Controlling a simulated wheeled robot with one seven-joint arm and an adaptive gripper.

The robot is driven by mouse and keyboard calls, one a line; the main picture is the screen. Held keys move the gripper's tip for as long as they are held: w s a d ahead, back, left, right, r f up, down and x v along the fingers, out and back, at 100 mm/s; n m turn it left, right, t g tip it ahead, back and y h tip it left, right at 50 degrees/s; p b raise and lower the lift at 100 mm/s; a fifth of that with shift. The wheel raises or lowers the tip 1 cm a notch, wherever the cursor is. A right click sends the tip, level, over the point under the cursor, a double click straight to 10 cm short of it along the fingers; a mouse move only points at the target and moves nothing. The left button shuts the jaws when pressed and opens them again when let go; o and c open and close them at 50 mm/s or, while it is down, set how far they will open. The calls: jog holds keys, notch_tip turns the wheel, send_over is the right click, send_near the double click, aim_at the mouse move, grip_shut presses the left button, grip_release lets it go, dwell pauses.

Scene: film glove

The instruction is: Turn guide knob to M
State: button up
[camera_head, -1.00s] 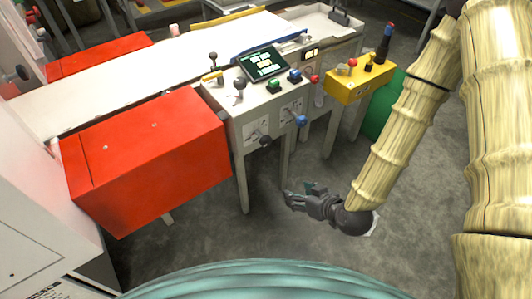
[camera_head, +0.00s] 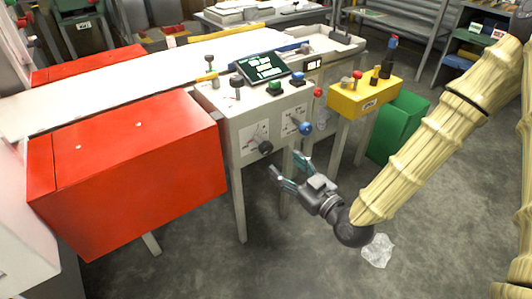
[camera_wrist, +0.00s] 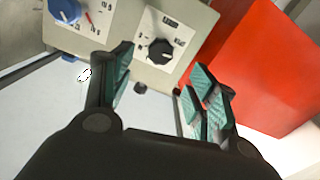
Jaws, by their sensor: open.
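Two knobs sit on the front of the white control cabinet (camera_head: 240,125), each on a white dial plate. The black knob (camera_head: 266,147) is lower left and the blue knob (camera_head: 305,128) is to its right. I cannot read which plate says guide or where M is. In the wrist view the black knob (camera_wrist: 159,50) shows ahead, between and beyond my fingertips, and the blue knob (camera_wrist: 65,10) is at the upper left. My gripper (camera_head: 287,164) is open and empty, in front of and slightly below the black knob, apart from it. The black knob's pointer direction is unclear.
A red box cover (camera_head: 130,165) stands left of the cabinet. The cabinet top carries a screen (camera_head: 263,66), levers and buttons. A yellow control box (camera_head: 362,97) and a green bin (camera_head: 398,125) are at the right. The floor in front is clear except for a crumpled clear piece (camera_head: 377,251).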

aim_at(268, 150)
jog(key=b+x, duration=0.1)
jog(key=x, duration=0.9)
jog(key=shift+w+a, duration=0.1)
jog(key=c, duration=1)
